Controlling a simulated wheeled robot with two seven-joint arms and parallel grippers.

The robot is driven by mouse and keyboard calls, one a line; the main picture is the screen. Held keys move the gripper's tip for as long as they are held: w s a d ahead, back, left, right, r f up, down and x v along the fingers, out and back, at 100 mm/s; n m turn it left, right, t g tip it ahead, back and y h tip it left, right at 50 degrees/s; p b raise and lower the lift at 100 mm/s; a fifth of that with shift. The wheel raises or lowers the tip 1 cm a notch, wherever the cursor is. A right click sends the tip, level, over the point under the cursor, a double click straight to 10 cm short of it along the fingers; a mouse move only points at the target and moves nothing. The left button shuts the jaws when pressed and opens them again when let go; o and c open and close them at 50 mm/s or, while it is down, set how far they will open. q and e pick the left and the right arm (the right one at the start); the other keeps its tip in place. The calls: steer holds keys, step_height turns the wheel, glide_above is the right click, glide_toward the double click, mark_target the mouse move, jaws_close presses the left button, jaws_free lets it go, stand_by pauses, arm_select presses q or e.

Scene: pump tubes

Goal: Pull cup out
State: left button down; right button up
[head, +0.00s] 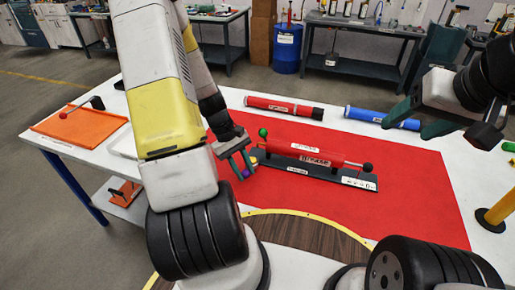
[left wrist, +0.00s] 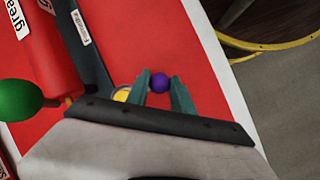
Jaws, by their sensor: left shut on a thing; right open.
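My left gripper (head: 243,166) is at the left end of a red grease tube (head: 305,150) lying in a black holder (head: 330,176) on the red mat. In the left wrist view its two teal fingers (left wrist: 161,82) are shut on a small purple ball (left wrist: 159,83), which also shows in the head view (head: 246,174). A yellow round part (left wrist: 122,94) sits beside the fingers at the holder's end; whether it is joined to the ball is hidden. I cannot make out the cup for certain. My right gripper (head: 418,120) is open and empty above the table's right side.
A green knob (head: 263,132) stands close to the left gripper, and a black knob (head: 367,166) is at the tube's right end. Another red tube (head: 280,106) and a blue tube (head: 382,118) lie behind. An orange tray (head: 75,125) is at left. The front mat (head: 410,205) is clear.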

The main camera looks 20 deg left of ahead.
arm_select(q)
steer(key=c, duration=1.1)
jaws_free()
steer(key=shift+a, duration=0.1)
steer(key=v, duration=0.7)
steer(key=shift+w+a+r, duration=0.1)
steer(key=shift+a+r, duration=0.05)
steer(key=shift+r, duration=0.2)
steer(key=s+d+r+m+t+y, duration=0.1)
steer(key=s+d+r+m+t, duration=0.1)
steer(key=r, duration=0.6)
steer(key=s+d+r+m+t, duration=0.3)
steer(key=s+d+r+m, duration=0.1)
steer(key=r, duration=0.4)
steer(key=s+d+r+m+t+y, duration=0.1)
steer(key=s+d+r+m+t, duration=0.1)
steer(key=r, duration=0.7)
steer(key=shift+s+d+m+y, duration=0.15)
steer(key=shift+s+d+m, duration=0.3)
steer(key=shift+d+m, duration=0.25)
steer(key=shift+s+d+m+y, duration=0.15)
steer(key=shift+s+d+m, duration=0.35)
steer(key=shift+d, duration=0.25)
